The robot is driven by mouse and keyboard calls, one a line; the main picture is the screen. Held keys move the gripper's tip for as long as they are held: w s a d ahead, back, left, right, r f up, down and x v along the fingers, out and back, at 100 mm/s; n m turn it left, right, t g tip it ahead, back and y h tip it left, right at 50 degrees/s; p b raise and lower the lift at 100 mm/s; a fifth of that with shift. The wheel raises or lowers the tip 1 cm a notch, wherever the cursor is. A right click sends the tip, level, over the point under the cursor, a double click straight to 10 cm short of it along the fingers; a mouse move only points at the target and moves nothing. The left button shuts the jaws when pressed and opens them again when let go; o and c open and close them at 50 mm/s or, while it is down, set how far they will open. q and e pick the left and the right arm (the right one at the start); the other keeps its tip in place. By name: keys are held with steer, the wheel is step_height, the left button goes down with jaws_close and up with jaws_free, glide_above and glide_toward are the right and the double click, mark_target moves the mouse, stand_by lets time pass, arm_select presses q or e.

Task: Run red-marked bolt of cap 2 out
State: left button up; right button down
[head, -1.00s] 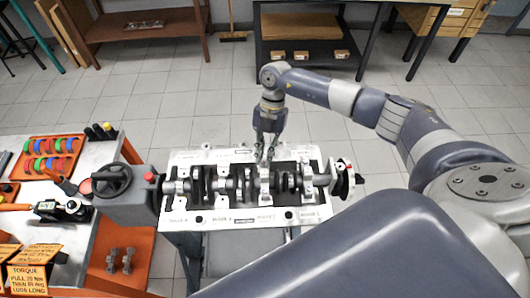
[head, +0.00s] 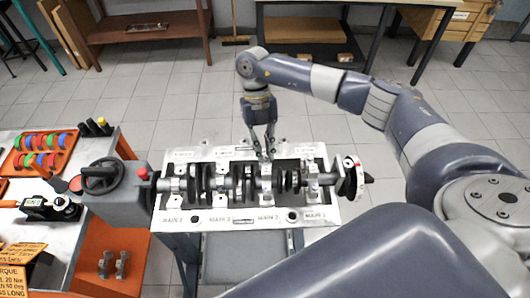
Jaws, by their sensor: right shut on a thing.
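The engine block (head: 188,223) lies on a stand with its crankshaft (head: 240,180) along it, under several grey main caps. My left gripper is not in view.
A handwheel (head: 102,176) and red button (head: 142,173) sit at the block's left end. A bench at left holds a tray of coloured rings (head: 42,152) and a torque tool (head: 60,204). Two bolts (head: 122,264) stand on an orange surface (head: 92,281). My right arm spans the right side.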

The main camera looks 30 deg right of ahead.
steer(key=shift+a+f+n+b, duration=0.1)
steer(key=shift+n+b, duration=0.25)
steer(key=shift+n, duration=0.15)
steer(key=shift+h, duration=0.3)
steer(key=c, duration=1.6)
jaws_free()
steer(key=v, duration=1.2)
steer(key=shift+w, duration=0.1)
